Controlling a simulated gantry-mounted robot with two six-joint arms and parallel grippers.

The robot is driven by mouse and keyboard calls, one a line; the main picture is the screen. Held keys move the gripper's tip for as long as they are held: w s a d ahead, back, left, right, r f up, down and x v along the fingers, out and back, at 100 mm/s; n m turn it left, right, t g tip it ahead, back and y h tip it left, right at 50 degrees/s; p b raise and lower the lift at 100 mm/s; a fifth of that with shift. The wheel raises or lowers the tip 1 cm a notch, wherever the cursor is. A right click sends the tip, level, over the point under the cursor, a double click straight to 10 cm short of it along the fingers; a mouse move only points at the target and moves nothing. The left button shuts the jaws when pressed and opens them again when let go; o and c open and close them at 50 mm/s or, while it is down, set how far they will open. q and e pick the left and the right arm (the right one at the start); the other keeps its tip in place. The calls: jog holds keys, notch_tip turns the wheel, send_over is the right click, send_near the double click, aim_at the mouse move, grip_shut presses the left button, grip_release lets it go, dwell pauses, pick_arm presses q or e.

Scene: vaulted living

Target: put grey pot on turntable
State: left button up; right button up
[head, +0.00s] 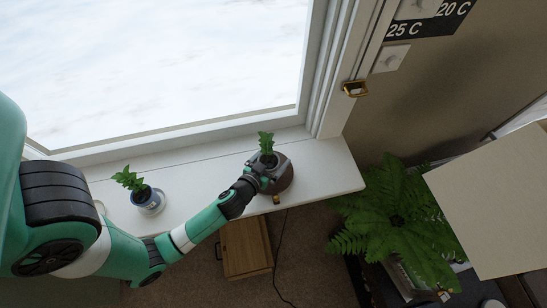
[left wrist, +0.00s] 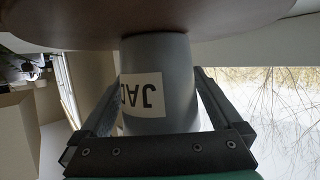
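The grey pot (left wrist: 172,65) carries a white label with dark letters and holds a small green plant (head: 265,143). It appears upside down in the left wrist view, its base against the brown round turntable (left wrist: 215,22). In the head view the turntable (head: 286,181) sits on the white windowsill, with the pot over it, partly hidden by my gripper. My left gripper (head: 266,164) has one finger on each side of the pot, close against its walls; in the left wrist view (left wrist: 158,75) I cannot tell whether they press on it. My right gripper is not in view.
A second potted plant (head: 147,197) stands on the sill to the left. The window (head: 160,70) is behind the sill. A wooden box (head: 246,247) is below, and a large fern (head: 400,220) is at the right. The sill between the pots is clear.

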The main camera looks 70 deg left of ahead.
pick_arm(q)
jog(key=shift+r, duration=0.15)
jog(key=shift+s+d+r, duration=0.1)
jog(key=shift+s, duration=0.05)
jog(key=v, duration=1)
jog(key=shift+s+d+b, duration=0.25)
jog(key=shift+b, duration=0.05)
jog(key=shift+s+d+r, duration=0.2)
jog(key=shift+s+r, duration=0.1)
jog(key=shift+s, duration=0.1)
jog(key=shift+w, duration=0.1)
